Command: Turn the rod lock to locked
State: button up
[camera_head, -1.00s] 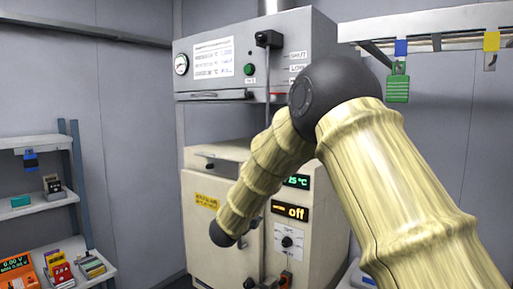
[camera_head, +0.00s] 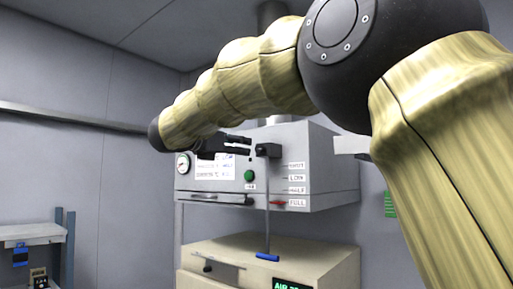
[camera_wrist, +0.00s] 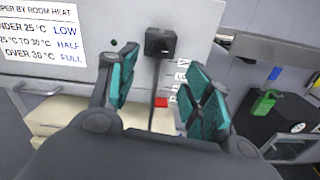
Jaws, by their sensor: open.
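The black block (camera_head: 268,150), which looks like the rod lock, sits on the front of the grey hood (camera_head: 325,205). A thin rod (camera_head: 267,215) hangs from it, ending in a blue grip (camera_head: 267,257). In the wrist view the black block (camera_wrist: 160,42) shows ahead, between the spread teal finger pads of my gripper (camera_wrist: 160,62), apart from them. My gripper (camera_head: 228,144) is open and empty, left of the block in the head view, partly hidden by my arm. I cannot tell the lock's exact setting.
Labels SHUT, LOW, HALF and FULL run down the hood's right front, with a red pointer (camera_head: 279,203) at FULL. A green button (camera_head: 249,175) and gauge (camera_head: 183,164) are on the hood. A beige oven (camera_head: 335,262) stands below.

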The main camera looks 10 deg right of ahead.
aim_at(258, 150)
jog(key=p+x, duration=0.4)
jog(key=x, duration=0.4)
jog(key=shift+w+r+p, duration=0.1)
jog(key=shift+r+p, duration=0.05)
jog(key=shift+p, duration=0.25)
jog(key=shift+p+x, duration=0.5)
jog(key=shift+x, duration=0.6)
jog(key=shift+f, duration=0.25)
jog(key=c, duration=1)
